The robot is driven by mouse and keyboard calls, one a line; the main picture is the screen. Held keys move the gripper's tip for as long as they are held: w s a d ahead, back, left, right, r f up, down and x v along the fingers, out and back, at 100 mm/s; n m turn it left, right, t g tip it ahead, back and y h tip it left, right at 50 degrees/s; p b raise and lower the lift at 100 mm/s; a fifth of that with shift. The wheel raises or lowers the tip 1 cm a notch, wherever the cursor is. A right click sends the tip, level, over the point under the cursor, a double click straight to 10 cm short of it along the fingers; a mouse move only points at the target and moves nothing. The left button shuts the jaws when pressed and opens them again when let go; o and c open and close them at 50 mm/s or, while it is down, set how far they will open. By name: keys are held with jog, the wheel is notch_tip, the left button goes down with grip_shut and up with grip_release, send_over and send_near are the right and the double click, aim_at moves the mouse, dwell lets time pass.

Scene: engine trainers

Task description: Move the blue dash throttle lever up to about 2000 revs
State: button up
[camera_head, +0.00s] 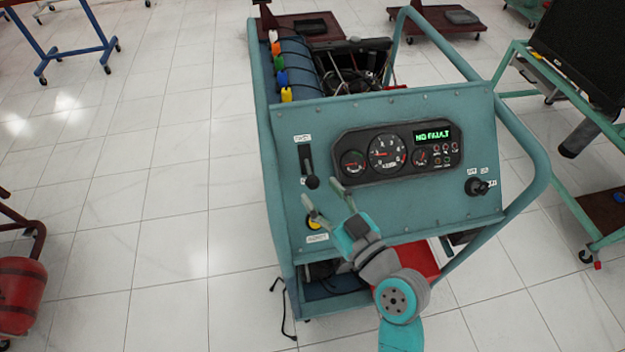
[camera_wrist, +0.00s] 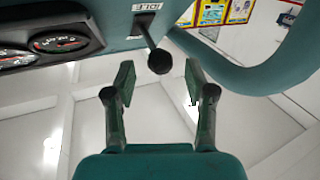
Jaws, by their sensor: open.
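The throttle lever (camera_head: 308,166) stands in a slot at the left of the teal dash panel (camera_head: 430,210). It looks black with a round black knob, not blue, and the knob sits at the slot's lower end. It also shows in the wrist view (camera_wrist: 159,62). My gripper (camera_head: 322,194) is open in front of the panel, just below the knob. In the wrist view my gripper (camera_wrist: 160,80) has a finger on each side of the knob's line, with clear gaps and no visible contact. The large middle dial (camera_head: 387,153) has a red needle pointing left; its reading is too small to tell.
A display (camera_head: 432,135) reads what looks like "NO FAULT". A yellow-ringed button (camera_head: 316,224) lies below the lever, close to my gripper. A key switch (camera_head: 478,187) is at the panel's right. Teal frame tubes (camera_head: 530,170) flank the panel.

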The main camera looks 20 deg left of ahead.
aim_at(312, 182)
jog(key=shift+x, duration=2.05)
grip_shut()
